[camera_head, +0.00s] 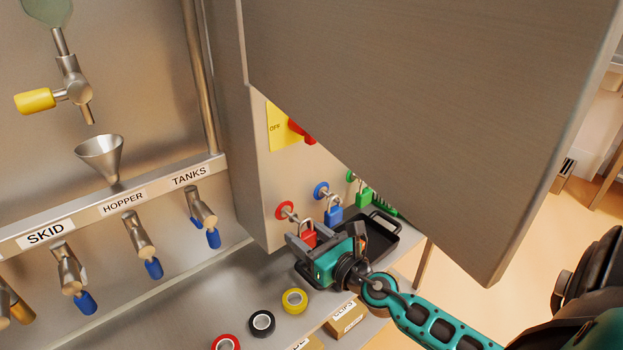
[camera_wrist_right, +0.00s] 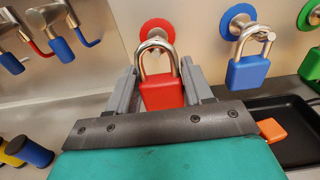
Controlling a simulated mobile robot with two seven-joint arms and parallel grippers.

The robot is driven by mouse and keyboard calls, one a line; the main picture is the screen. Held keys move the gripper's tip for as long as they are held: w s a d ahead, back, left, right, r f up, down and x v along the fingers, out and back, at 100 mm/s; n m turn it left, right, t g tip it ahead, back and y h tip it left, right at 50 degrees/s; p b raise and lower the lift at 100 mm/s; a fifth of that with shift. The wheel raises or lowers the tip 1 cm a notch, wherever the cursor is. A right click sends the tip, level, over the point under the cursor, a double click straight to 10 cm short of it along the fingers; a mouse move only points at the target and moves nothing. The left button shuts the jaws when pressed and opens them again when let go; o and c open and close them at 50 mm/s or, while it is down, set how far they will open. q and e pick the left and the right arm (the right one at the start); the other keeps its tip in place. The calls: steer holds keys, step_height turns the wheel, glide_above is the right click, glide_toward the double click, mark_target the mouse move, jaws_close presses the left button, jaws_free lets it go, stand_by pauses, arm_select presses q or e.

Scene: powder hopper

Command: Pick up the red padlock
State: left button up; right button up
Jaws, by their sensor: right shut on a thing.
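The red padlock (camera_head: 309,238) has a silver shackle and is at the lower left of the steel box's front. It also shows in the right wrist view (camera_wrist_right: 162,93), upright between the fingers, with its shackle in front of a red round plate (camera_wrist_right: 157,30). I cannot tell if the shackle is still around the peg there. My right gripper (camera_head: 301,241) is shut on the red padlock's body; it also shows in the right wrist view (camera_wrist_right: 163,88). My left gripper is not in view.
A blue padlock (camera_head: 333,216) and a green padlock (camera_head: 364,196) hang to the right. A black tray (camera_head: 385,228) lies below them. Tape rolls (camera_head: 294,301) and small boxes (camera_head: 346,317) lie on the bench. A large steel door (camera_head: 430,110) overhangs the right side.

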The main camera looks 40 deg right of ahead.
arm_select(q)
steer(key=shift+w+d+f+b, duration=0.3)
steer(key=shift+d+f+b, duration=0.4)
steer(key=shift+b, duration=1.2)
arm_select(e)
steer(key=s+d+r, duration=0.1)
steer(key=s, duration=1.3)
steer(key=shift+s, duration=0.4)
steer(key=shift+d+r, duration=0.1)
steer(key=shift+d, duration=0.05)
